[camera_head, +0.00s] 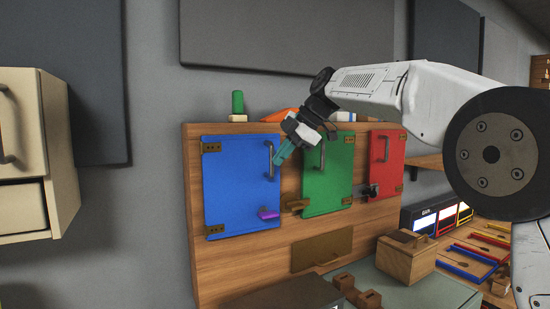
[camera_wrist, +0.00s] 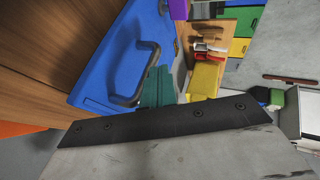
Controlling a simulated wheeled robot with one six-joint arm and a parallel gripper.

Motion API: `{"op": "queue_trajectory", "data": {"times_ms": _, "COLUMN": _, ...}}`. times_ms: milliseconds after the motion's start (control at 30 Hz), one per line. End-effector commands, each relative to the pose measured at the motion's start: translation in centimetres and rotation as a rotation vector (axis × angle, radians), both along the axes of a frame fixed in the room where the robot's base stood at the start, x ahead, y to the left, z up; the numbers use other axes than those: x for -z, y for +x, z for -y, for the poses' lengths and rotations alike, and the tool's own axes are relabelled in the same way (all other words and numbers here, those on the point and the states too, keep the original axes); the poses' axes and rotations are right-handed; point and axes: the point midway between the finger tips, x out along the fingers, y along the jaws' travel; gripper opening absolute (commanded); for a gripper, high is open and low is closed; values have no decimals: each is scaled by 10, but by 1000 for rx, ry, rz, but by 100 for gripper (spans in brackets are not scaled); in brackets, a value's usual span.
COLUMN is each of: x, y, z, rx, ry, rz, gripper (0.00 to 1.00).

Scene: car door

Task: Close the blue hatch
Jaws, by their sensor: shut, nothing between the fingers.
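The blue hatch (camera_head: 235,185) is on the left of a wooden panel, with brass hinges on its left side. It looks almost flat against the panel; I cannot tell if a small gap remains. Its dark bar handle (camera_head: 270,160) is near the upper right edge. A purple latch piece (camera_head: 268,214) shows at its lower right. My gripper (camera_head: 283,153) has shut teal fingers just right of the handle. In the wrist view, the blue hatch (camera_wrist: 105,70) and handle (camera_wrist: 143,75) lie beside the teal fingers (camera_wrist: 157,88); whether they touch is unclear.
A green hatch (camera_head: 328,180) and a red hatch (camera_head: 386,160) sit right of the blue one on the wooden panel (camera_head: 240,265). A wooden box (camera_head: 407,260) stands in front at the lower right. A cream cabinet (camera_head: 60,150) is at the left.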

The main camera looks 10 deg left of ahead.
Motion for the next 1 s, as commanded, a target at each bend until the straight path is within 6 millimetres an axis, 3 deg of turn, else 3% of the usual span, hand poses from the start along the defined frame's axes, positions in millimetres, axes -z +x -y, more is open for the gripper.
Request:
{"op": "queue_trajectory", "data": {"times_ms": 600, "x": -2, "y": 16, "z": 16, "rx": 31, "ry": 3, "rz": 7, "gripper": 0}}
{"op": "queue_trajectory", "data": {"times_ms": 867, "x": -2, "y": 14, "z": 18, "rx": 31, "ry": 2, "rz": 7, "gripper": 0}}
{"op": "queue_trajectory", "data": {"times_ms": 1000, "x": -3, "y": 3, "z": 23, "rx": 23, "ry": 0, "rz": 4, "gripper": 0}}
